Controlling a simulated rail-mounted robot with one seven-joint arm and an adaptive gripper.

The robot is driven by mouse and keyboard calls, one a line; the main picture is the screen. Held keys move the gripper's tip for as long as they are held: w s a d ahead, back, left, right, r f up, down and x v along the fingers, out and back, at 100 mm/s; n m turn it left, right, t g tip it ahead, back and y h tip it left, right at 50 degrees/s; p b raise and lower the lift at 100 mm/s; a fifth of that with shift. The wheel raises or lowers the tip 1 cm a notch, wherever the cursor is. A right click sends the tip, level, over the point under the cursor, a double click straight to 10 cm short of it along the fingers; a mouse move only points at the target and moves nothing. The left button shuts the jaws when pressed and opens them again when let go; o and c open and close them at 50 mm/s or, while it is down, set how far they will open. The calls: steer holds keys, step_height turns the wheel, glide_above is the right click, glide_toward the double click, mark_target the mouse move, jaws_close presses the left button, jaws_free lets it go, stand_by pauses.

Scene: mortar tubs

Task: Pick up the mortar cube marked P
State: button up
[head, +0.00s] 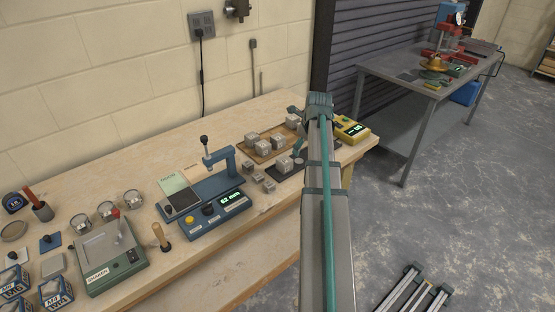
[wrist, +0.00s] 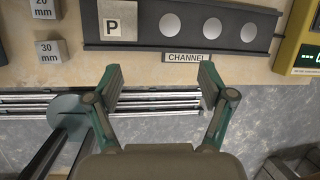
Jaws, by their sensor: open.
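The mortar cube marked P (wrist: 118,20) is a grey cube with a black P on a pale label. In the wrist view it sits at the left end of a dark channel plate (wrist: 186,41), near the top edge. My gripper (wrist: 160,82) is open and empty, with its fingers apart below the plate in the picture and not touching the cube. In the head view a grey cube (head: 284,163) stands on the dark plate; its letter is too small to read. My arm hides part of the plate there.
Three pale round discs lie along the plate, right of the cube. Small blocks marked 20 mm (wrist: 43,8) and 30 mm (wrist: 52,53) stand to its left. A yellow device (head: 350,129) is at the right. Several cubes stand on a wooden board (head: 262,157) behind.

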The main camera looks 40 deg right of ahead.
steer(key=m+y, duration=0.1)
glide_toward(285, 160)
steer(key=shift+t+y, duration=0.3)
steer(key=shift+t, duration=0.1)
steer(key=x, duration=0.1)
steer(key=p+x, duration=0.1)
steer(key=x, duration=0.3)
steer(key=shift+s+d+f+p, duration=0.1)
steer(key=shift+d+p, duration=0.15)
steer(key=shift+p, duration=0.05)
steer(key=shift+p+x, duration=1.05)
steer(key=shift+x, duration=1.65)
steer(key=shift+s, duration=0.1)
steer(key=c, duration=1.5)
